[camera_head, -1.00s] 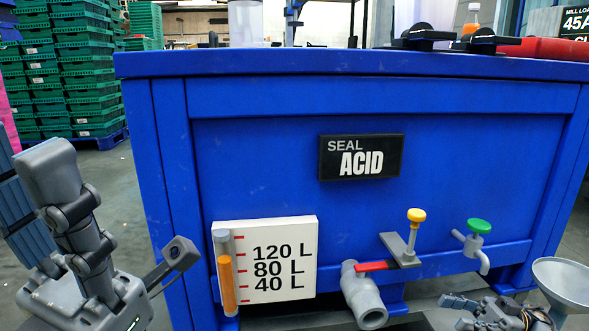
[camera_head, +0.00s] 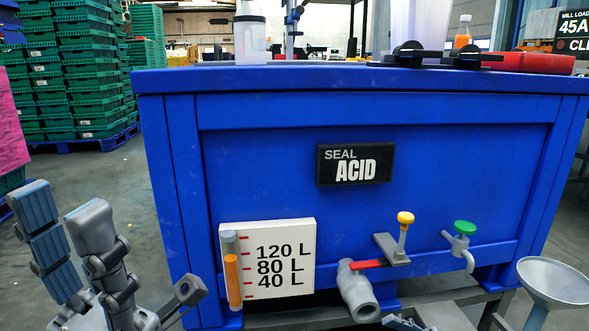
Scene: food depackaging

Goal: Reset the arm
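My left gripper (camera_head: 60,203) is at the lower left of the head view, fingers pointing up. Its two grey fingers stand apart with an empty gap; one shows a ridged blue-grey pad. It is left of the blue tank (camera_head: 260,115) and holds nothing. Only a small grey piece of my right gripper (camera_head: 405,323) shows at the bottom edge, below the valves, so its fingers cannot be made out.
The tank front carries an ACID sign (camera_head: 355,164), a level gauge (camera_head: 267,260), a red-handled valve (camera_head: 358,288), a yellow-knobbed valve (camera_head: 401,238) and a green tap (camera_head: 460,240). A grey funnel (camera_head: 553,283) stands at right. Green crates (camera_head: 65,75) are stacked at back left.

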